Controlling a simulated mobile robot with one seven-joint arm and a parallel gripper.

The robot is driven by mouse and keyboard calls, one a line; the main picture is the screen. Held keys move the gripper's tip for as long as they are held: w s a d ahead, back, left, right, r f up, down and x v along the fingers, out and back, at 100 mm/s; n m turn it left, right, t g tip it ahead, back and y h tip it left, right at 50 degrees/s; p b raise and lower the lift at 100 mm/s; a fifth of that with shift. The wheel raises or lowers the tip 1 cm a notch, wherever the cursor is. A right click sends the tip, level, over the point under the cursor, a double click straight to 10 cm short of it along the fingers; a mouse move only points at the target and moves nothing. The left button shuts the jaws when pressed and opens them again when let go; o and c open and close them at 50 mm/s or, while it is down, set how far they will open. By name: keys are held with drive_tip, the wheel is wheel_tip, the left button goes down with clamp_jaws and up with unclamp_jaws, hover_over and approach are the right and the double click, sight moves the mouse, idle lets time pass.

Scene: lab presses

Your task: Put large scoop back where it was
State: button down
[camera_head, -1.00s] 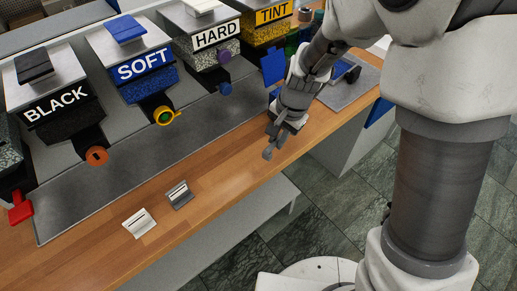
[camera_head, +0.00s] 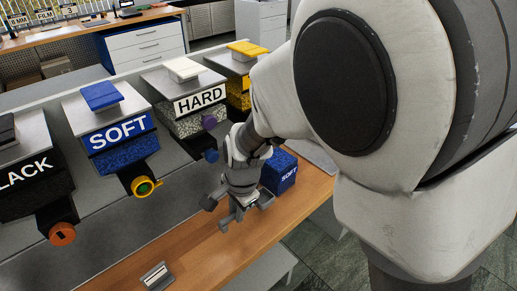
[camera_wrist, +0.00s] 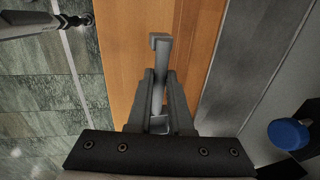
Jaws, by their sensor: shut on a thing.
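My gripper (camera_head: 240,207) is shut on a slim grey thing that I take for the large scoop (camera_wrist: 159,75). In the wrist view the scoop lies between both fingers (camera_wrist: 160,105), with a squared end sticking out past the tips. In the head view the scoop (camera_head: 225,222) shows only as a small grey piece under the gripper, above the wooden front strip of the counter (camera_head: 185,258). How far it is above the wood I cannot tell. The part of the scoop deeper in the fingers is partly hidden.
Dispensers marked SOFT (camera_head: 118,132) and HARD (camera_head: 200,97) stand behind, with knobs jutting forward. A small slotted grey-white piece (camera_head: 156,275) lies on the wood at front. The wood between is clear.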

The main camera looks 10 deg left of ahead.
drive_tip(key=shift+s+d+b+x, duration=0.15)
drive_tip(key=shift+b+x, duration=0.1)
drive_tip(key=shift+x, duration=0.75)
drive_tip(key=shift+s+d+b+x, duration=0.15)
drive_tip(key=shift+b+x, duration=0.1)
drive_tip(key=shift+x, duration=0.75)
drive_tip(key=shift+f, duration=0.2)
drive_tip(key=c, duration=0.8)
unclamp_jaws()
drive_tip(key=shift+c, duration=0.2)
drive_tip(key=p+v, duration=0.3)
drive_tip(key=v, duration=0.8)
drive_tip(key=s+d+r+n+t, duration=0.1)
drive_tip(key=d+r+n, duration=0.2)
drive_tip(key=d+r, duration=0.8)
drive_tip(key=s+d+r+n+t+h, duration=0.1)
drive_tip(key=s+d+r+n+t, duration=0.2)
drive_tip(key=s+d+n, duration=0.2)
drive_tip(key=s+d, duration=0.3)
drive_tip(key=d, duration=0.4)
drive_tip(key=shift+s+d+r+h, duration=0.25)
drive_tip(key=shift+s+d+h, duration=0.1)
drive_tip(key=shift+s+h, duration=0.05)
